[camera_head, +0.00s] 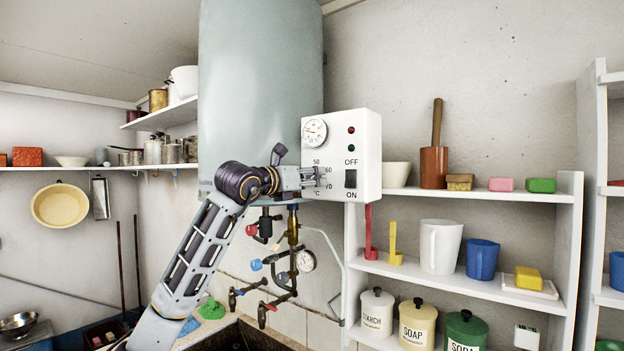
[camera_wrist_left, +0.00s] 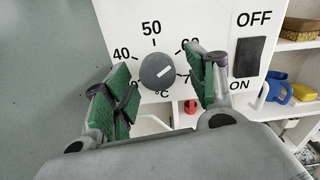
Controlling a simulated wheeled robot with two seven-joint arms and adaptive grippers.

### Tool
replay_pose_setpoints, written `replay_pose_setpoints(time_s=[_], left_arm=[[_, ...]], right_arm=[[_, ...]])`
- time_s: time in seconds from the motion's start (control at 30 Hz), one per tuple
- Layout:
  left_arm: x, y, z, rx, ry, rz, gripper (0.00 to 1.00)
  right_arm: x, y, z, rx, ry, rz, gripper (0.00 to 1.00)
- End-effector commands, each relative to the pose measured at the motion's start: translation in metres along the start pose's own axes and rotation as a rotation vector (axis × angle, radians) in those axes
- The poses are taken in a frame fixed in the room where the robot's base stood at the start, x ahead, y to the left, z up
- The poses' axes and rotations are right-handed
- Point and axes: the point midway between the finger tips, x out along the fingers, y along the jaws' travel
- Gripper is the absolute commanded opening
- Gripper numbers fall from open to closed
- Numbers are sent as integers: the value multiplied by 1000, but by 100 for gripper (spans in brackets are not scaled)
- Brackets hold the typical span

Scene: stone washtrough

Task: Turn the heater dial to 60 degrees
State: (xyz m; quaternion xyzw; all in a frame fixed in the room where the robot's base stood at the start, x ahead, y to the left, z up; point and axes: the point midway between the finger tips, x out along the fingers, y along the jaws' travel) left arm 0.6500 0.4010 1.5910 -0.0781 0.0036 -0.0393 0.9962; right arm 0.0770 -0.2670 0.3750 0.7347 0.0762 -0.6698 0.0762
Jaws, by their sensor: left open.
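The white heater control box (camera_head: 368,130) is on the wall beside the grey-blue tank. In the left wrist view its round grey dial (camera_wrist_left: 157,70) has a short white mark slanting up to the right, roughly towards the partly hidden 60. The 40 and 50 are readable; the 70 is partly covered. My left gripper (camera_head: 318,177) is open in front of the box. In the wrist view its green-padded fingers (camera_wrist_left: 160,88) stand on either side of the dial, with visible gaps. In the head view the gripper hides the dial. My right gripper is not in view.
A black ON/OFF switch (camera_head: 350,179) sits just right of the dial. A gauge (camera_head: 314,132) is above it. Pipes and valves (camera_head: 292,235) hang below. The grey-blue tank (camera_head: 260,80) is close on the left, and shelves (camera_head: 470,192) with containers are on the right.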

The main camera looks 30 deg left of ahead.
Motion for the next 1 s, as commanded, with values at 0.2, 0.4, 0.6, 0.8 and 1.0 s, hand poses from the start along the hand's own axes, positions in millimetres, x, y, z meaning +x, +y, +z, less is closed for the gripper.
replay_pose_setpoints(time_s=[0.2,0.4,0.6,0.8,1.0], left_arm=[[-6,1,1,0,-1,1,57],[-22,1,1,1,-1,2,57],[-47,0,1,2,-1,2,57],[-72,-1,1,2,0,1,57],[-95,-2,0,1,2,1,57]], right_arm=[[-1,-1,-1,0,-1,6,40],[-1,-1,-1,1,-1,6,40],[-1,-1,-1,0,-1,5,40],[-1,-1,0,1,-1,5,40],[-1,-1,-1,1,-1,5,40]])
